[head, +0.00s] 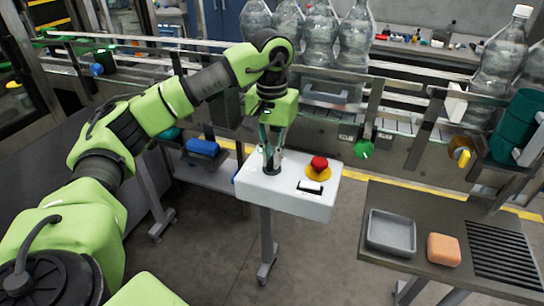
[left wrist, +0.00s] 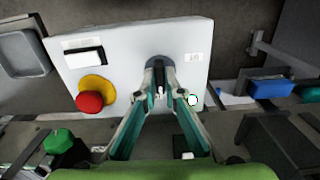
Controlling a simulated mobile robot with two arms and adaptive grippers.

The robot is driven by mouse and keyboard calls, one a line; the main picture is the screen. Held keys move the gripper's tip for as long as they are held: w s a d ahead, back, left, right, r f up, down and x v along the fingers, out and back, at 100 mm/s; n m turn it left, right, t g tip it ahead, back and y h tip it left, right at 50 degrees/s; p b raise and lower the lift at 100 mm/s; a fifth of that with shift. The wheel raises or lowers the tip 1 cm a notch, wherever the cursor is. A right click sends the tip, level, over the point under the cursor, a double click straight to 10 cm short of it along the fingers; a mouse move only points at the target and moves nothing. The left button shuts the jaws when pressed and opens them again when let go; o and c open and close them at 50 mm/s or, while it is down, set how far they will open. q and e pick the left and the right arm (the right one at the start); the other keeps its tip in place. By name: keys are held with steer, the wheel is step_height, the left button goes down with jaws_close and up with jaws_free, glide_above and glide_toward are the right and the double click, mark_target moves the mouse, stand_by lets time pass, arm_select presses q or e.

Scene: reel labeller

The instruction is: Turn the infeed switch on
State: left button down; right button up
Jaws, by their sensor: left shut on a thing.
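A white control box (head: 310,205) stands on a post in the middle of the head view. My left gripper (head: 272,160) reaches down onto its left part, fingers on a switch with a round black base (head: 271,170). In the left wrist view the black base (left wrist: 157,64) shows just beyond the fingertips (left wrist: 160,90), with a small pale lever between them. The fingers are shut on this lever. The fingers hide much of it, and I cannot tell its position. The small label beside it (left wrist: 194,57) is too small to read. My right gripper is not in view.
On the same box are a red mushroom button (head: 319,162) on a yellow base and a black-and-white rocker (head: 310,187). A conveyor with large clear bottles (head: 355,40) runs behind. A side table with a grey tray (head: 391,232) and an orange block (head: 444,249) stands at right.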

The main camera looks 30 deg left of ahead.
arm_select(q)
steer(key=shift+r, duration=0.1)
steer(key=c, duration=2.1)
jaws_free()
steer(key=shift+c, duration=0.2)
steer(key=shift+r, duration=0.15)
step_height(320, 180, up, 12)
steer(key=shift+f, duration=0.25)
